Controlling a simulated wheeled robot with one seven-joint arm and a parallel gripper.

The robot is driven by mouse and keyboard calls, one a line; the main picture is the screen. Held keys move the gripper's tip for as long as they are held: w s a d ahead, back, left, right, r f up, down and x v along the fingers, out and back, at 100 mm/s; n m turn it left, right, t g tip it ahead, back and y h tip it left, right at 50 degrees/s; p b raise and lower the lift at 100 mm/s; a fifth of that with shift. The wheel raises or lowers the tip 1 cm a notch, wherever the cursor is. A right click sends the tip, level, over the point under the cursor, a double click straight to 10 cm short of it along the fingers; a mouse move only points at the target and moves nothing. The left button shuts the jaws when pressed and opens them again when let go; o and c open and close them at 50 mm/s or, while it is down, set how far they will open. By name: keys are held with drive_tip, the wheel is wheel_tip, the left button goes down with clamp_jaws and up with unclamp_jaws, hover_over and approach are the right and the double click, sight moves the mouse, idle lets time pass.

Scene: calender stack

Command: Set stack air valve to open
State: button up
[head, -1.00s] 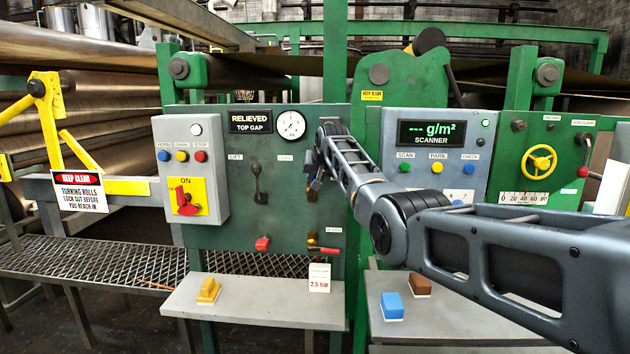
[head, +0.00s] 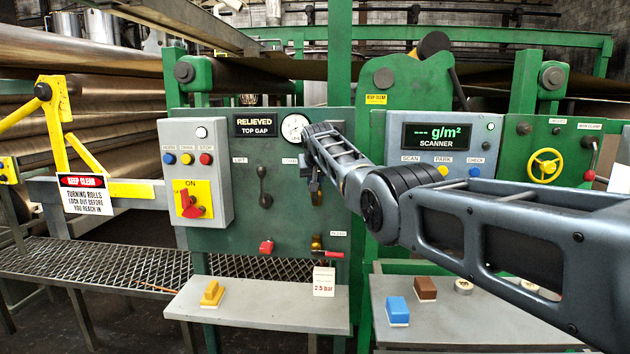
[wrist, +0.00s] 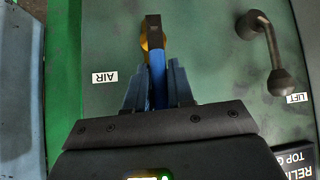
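The air valve has a brass body (wrist: 143,42) and a blue handle (wrist: 158,92), beside a label reading AIR (wrist: 104,78) in the wrist view. In the head view part of its brass body (head: 318,198) shows below my gripper (head: 313,178) on the green panel; my arm hides the rest. In the wrist view my gripper (wrist: 158,82) has its two fingers on either side of the blue handle, close against it with no clear gap. A dark part covers some of the brass body.
A LIFT lever (head: 264,188) stands left of my gripper. Below is a brass valve with a red handle (head: 333,254) and a red knob (head: 266,247). A grey box with a red switch (head: 188,204) is further left. A shelf (head: 250,310) juts out below.

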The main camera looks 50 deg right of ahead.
drive_tip(key=o, duration=0.3)
drive_tip(key=shift+w, duration=0.1)
drive_tip(key=shift+o, duration=0.2)
drive_tip(key=shift+a, duration=0.1)
drive_tip(key=v, duration=0.7)
drive_tip(key=shift+s+r+b, duration=0.25)
drive_tip(key=shift+b, duration=0.15)
drive_tip(key=shift+a, duration=0.15)
